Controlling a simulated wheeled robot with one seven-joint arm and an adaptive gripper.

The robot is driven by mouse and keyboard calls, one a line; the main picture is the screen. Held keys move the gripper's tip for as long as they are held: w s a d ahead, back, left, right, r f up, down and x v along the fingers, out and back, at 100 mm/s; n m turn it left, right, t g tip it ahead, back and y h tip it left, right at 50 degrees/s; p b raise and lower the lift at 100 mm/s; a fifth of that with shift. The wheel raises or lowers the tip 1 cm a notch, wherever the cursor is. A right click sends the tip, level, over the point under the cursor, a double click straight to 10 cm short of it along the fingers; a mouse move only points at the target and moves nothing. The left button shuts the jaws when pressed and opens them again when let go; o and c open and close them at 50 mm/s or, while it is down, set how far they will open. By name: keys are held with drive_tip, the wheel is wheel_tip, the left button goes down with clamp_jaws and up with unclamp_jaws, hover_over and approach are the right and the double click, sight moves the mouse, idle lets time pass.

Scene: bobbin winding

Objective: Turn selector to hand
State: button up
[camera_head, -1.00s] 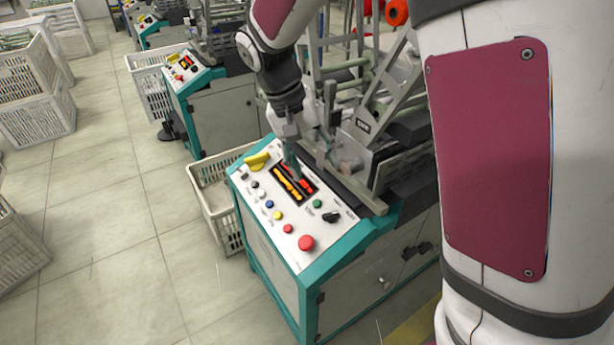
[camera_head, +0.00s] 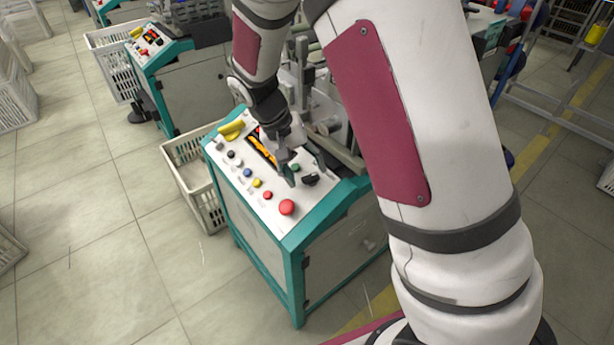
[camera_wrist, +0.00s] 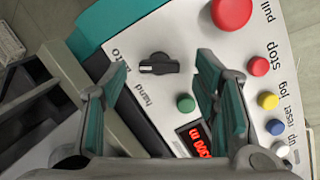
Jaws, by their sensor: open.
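The selector is a black knob (camera_wrist: 158,66) on the white control panel (camera_wrist: 260,62), with the labels "hand" and "auto" beside it. In the wrist view its bar lies roughly level across the picture; which label it points to is hard to tell. In the head view the selector (camera_head: 310,179) is at the panel's right side. My gripper (camera_head: 304,172) is over the panel near it. In the wrist view my open gripper (camera_wrist: 155,85) has teal-padded fingers on either side of the knob, apart from it, with nothing held.
A green button (camera_wrist: 186,103) and a red display (camera_wrist: 195,138) lie close to the selector. A big red button (camera_head: 287,207) and several coloured buttons are on the panel's near side. Machine frame parts stand behind. A white crate (camera_head: 207,203) stands left of the machine.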

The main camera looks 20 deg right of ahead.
sight(310, 179)
drive_tip(key=shift+x, duration=1.1)
drive_tip(key=shift+r, duration=0.1)
drive_tip(key=c, duration=1.2)
drive_tip(key=shift+o, duration=0.2)
drive_tip(key=shift+n, duration=0.3)
drive_tip(key=n+h+p, duration=0.1)
drive_tip(key=n+p, duration=0.2)
drive_tip(key=n, duration=0.2)
drive_tip(key=n+p, duration=0.1)
drive_tip(key=n, duration=0.2)
drive_tip(key=n+h+p, duration=0.1)
drive_tip(key=n, duration=0.2)
drive_tip(key=shift+a+t+h, duration=0.1)
drive_tip(key=shift+t+h, duration=0.2)
